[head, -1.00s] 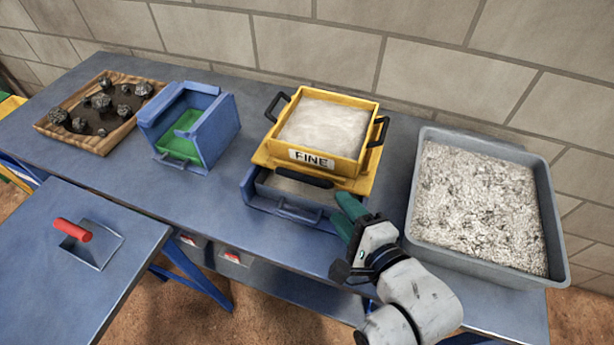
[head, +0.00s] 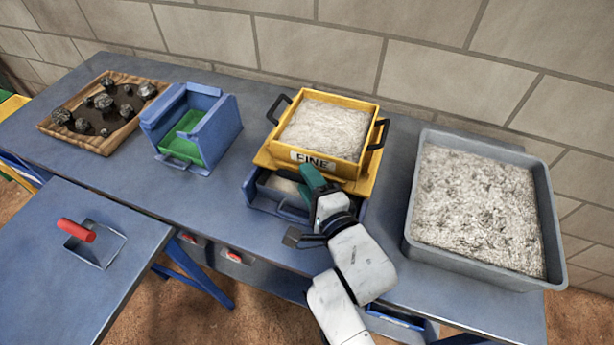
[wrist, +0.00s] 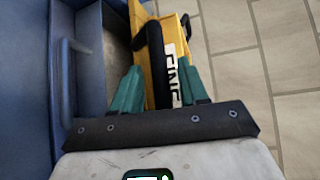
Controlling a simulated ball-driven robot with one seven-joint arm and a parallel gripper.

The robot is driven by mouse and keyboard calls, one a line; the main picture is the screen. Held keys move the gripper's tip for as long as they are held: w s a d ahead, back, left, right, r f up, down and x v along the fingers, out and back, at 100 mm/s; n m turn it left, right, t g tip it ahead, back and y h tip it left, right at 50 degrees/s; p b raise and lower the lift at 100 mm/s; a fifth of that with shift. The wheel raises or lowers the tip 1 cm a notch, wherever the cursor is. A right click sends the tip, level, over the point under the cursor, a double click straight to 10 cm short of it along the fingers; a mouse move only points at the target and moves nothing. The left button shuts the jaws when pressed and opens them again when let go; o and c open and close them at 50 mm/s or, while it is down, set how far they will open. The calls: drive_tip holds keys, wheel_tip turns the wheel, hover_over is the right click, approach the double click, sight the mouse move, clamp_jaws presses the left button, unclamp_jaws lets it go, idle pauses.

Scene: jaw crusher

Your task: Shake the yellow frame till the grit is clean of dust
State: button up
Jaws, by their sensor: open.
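The yellow frame (head: 343,170), labelled FINE, sits on a blue base on the bench. It is filled with pale grit (head: 325,130) and has black handles on its left and right sides. A blue drawer-like tray (head: 282,203) shows under it at the front. My gripper (head: 308,178) is at the frame's front, partly hiding the label. In the wrist view its green fingers (wrist: 160,90) are open, one on each side of a black front handle (wrist: 156,65). Whether they touch it cannot be told.
A grey tub (head: 412,240) of pale, speckled grit stands to the right. A blue box with a green inside (head: 222,120) and a wooden tray (head: 55,138) of dark rocks stand to the left. A red-handled scoop (head: 95,245) lies on the front-left table.

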drive_tip(key=shift+w+a+f, duration=0.1)
drive_tip(key=shift+w+a, duration=0.15)
drive_tip(key=shift+w, duration=0.2)
clamp_jaws()
idle(0.4)
